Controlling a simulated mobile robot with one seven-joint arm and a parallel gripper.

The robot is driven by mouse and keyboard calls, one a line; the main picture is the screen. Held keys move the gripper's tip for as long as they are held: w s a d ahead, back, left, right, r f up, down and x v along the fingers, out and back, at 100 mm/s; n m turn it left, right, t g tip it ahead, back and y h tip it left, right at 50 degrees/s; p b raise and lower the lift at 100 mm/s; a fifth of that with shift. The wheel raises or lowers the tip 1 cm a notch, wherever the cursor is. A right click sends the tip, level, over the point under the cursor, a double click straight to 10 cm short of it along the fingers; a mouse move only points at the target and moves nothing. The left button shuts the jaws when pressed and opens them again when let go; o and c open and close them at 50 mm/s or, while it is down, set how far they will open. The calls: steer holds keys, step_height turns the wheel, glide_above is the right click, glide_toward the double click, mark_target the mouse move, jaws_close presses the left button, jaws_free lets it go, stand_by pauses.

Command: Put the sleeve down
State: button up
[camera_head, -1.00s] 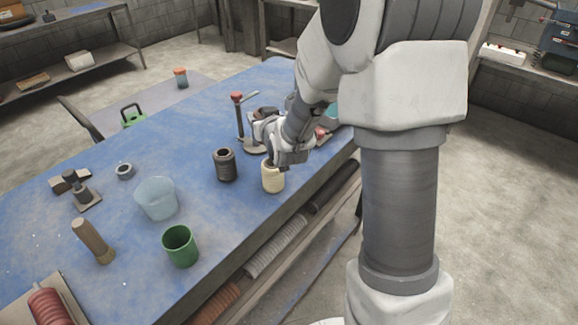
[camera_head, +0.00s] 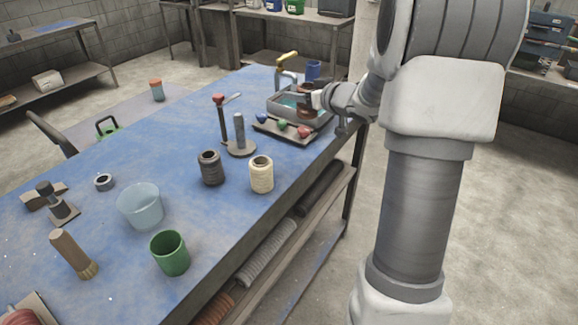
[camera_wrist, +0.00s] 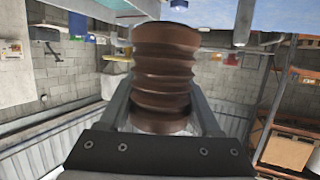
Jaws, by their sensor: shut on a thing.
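The sleeve (camera_wrist: 163,75), a brown ribbed tube, is between the fingers of my gripper (camera_wrist: 163,108) in the wrist view. In the head view my gripper (camera_head: 314,101) is at the far right end of the blue workbench (camera_head: 120,155), over or beside a grey basin (camera_head: 284,115) with teal inside. The brown sleeve (camera_head: 308,92) shows there only in part, behind and between the fingers. I cannot tell from this view whether it touches the basin.
A post on a round base (camera_head: 240,135), a dark spool (camera_head: 210,168) and a cream spool (camera_head: 262,174) stand nearer. Bench is clear between them.

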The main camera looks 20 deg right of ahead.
steer(key=s+d+f, duration=0.2)
steer(key=s+d, duration=0.1)
steer(key=d, duration=0.3)
steer(key=a+f+b, duration=0.1)
steer(key=a+f, duration=0.1)
steer(key=a, duration=0.1)
steer(key=w+a+f+b, duration=0.1)
steer(key=a+f+b, duration=0.1)
steer(key=a, duration=0.2)
steer(key=w+a+f+b, duration=0.1)
steer(key=a+f+b, duration=0.1)
steer(key=a, duration=0.2)
steer(key=shift+a+f, duration=0.25)
steer(key=shift+f, duration=0.05)
steer(key=shift+f+b, duration=0.95)
steer(key=shift+f, duration=1)
steer(key=shift+f, duration=0.1)
steer(key=shift+f, duration=0.15)
steer(key=o, duration=1.5)
steer(key=shift+c, duration=0.2)
